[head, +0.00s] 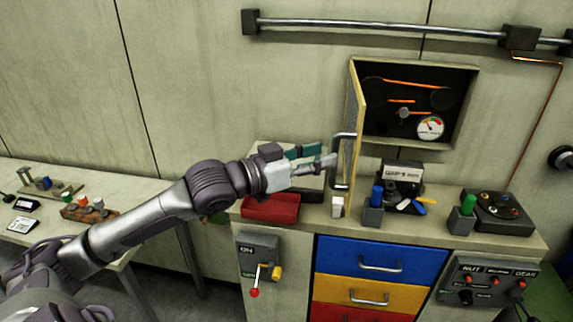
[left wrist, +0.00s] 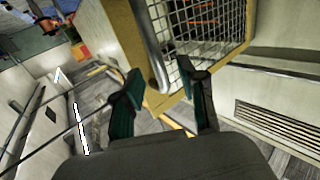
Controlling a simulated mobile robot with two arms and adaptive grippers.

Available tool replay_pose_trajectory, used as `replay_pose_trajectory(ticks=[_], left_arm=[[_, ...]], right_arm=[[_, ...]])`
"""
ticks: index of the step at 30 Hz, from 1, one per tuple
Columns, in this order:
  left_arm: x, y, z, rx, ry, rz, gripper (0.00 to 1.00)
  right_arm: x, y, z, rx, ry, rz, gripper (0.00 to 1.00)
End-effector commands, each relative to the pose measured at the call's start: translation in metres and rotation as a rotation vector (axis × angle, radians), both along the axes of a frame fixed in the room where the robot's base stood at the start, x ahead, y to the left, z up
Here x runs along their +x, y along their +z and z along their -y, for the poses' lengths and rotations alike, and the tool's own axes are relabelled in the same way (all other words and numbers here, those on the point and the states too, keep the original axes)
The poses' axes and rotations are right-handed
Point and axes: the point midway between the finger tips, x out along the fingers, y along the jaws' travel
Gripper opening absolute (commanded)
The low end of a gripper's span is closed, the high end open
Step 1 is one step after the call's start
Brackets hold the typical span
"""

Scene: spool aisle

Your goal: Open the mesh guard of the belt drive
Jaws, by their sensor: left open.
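The mesh guard (head: 357,115) is a yellow-framed mesh door. In the head view it stands swung out from the wall recess, seen nearly edge-on. Its grey bar handle (head: 335,160) faces my left gripper (head: 325,160). The left wrist view shows the mesh (left wrist: 205,40) and the handle (left wrist: 152,50) close up. There my left gripper (left wrist: 163,80) is open, with the handle's lower end appearing between its teal fingertips; I cannot tell whether they touch it. The belt drive (head: 405,100), with orange belt runs and a gauge, shows in the dark recess. My right gripper is not in view.
Below the guard, the bench top holds a red tray (head: 271,207), a white block (head: 337,207), a blue-topped holder (head: 373,215) and a green-topped holder (head: 461,220). Coloured drawers (head: 345,259) are beneath. A wall rail (head: 380,28) runs above the recess.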

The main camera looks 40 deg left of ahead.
Motion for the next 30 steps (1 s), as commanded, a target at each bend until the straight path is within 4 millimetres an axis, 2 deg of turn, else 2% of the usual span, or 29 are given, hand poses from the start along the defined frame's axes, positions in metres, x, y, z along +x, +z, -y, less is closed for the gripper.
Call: replay_pose_trajectory(ticks=[6, 18, 30], left_arm=[[-0.024, -0.002, -0.011, 0.002, -0.001, -0.007, 0.41], [-0.056, -0.002, -0.027, 0.0, -0.003, -0.007, 0.41], [-0.072, 0.0, -0.035, 0.0, -0.003, -0.002, 0.41]], right_arm=[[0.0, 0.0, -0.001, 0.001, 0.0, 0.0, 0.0], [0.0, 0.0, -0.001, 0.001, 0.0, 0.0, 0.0], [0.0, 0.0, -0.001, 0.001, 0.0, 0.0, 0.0]])
